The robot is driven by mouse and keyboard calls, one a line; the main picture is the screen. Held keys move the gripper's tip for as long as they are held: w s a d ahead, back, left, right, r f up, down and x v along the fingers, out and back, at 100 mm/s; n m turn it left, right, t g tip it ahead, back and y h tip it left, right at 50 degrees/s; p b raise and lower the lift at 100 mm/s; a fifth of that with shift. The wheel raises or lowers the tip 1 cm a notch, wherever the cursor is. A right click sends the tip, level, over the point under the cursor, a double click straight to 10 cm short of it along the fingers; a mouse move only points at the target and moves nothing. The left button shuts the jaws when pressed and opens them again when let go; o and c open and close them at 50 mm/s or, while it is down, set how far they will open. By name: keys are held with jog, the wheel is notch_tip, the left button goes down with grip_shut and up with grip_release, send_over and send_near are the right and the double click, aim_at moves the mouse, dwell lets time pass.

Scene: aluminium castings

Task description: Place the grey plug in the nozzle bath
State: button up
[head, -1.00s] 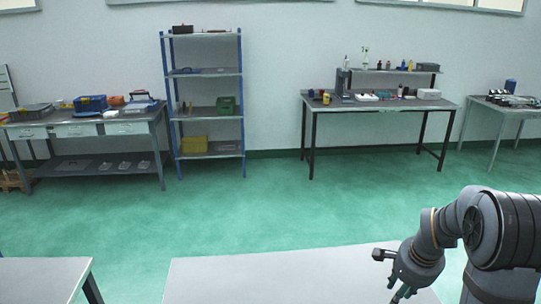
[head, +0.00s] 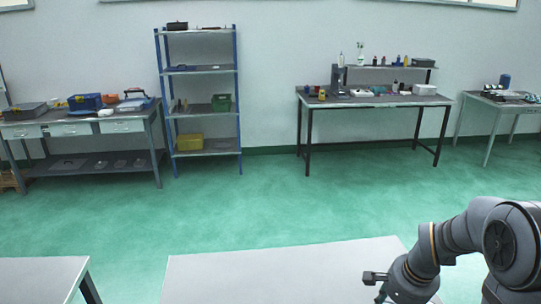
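I cannot make out the grey plug or the nozzle bath in the head view. My gripper (head: 381,296) is at the bottom right, over the right part of the near light-grey table (head: 270,275). Its fingers are mostly cut off by the lower picture edge, so I cannot see whether it is open or holds anything.
Another near table (head: 40,278) stands at the lower left, with a gap between. Across open green floor (head: 240,210) stand a drawer workbench (head: 75,130), a blue-post shelf rack (head: 203,110), a bench with an upper shelf (head: 375,100) and a side table (head: 500,104), all carrying small items.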

jog(key=shift+s+a+f+n+g+p, duration=0.1)
jog(key=shift+s+a+n+g+p, duration=0.1)
jog(key=shift+s+a+n, duration=0.3)
jog(key=shift+s+a+f+n+g+p, duration=0.1)
jog(key=shift+s+n+g+p, duration=0.15)
jog(key=shift+s, duration=0.45)
jog(key=shift+s+a+n+g+p, duration=0.15)
jog(key=shift+s+a+n, duration=0.15)
jog(key=shift+s, duration=0.3)
jog(key=shift+d, duration=0.1)
